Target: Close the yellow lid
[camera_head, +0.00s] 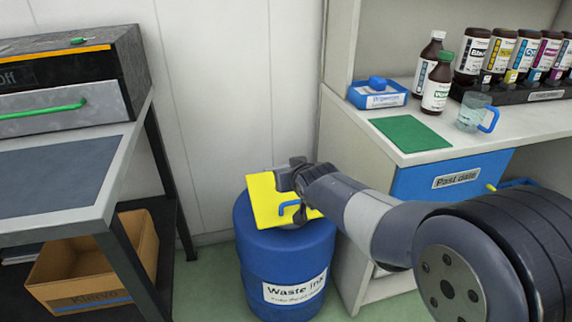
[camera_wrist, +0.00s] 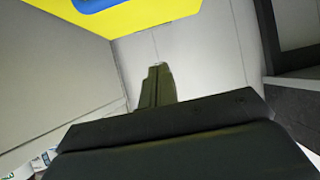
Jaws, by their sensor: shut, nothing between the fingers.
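The yellow lid (camera_head: 264,203) is on top of the blue waste ink barrel (camera_head: 268,258). It has a blue handle (camera_head: 289,207). My gripper (camera_head: 284,180) is shut and empty, over the lid's far right part, and hides some of it. I cannot tell if they touch, or whether the lid lies fully flat on the barrel. In the wrist view, the yellow lid (camera_wrist: 140,20) and its blue handle (camera_wrist: 90,4) show at the top edge, and my shut fingers (camera_wrist: 158,85) point toward the pale wall.
A counter (camera_head: 470,140) on the right holds several bottles, a green mat (camera_head: 410,133), a glass mug (camera_head: 474,113) and a blue tray (camera_head: 378,96). A blue drawer (camera_head: 440,180) is below. A dark bench (camera_head: 60,185) stands left, with a cardboard box (camera_head: 95,265) underneath.

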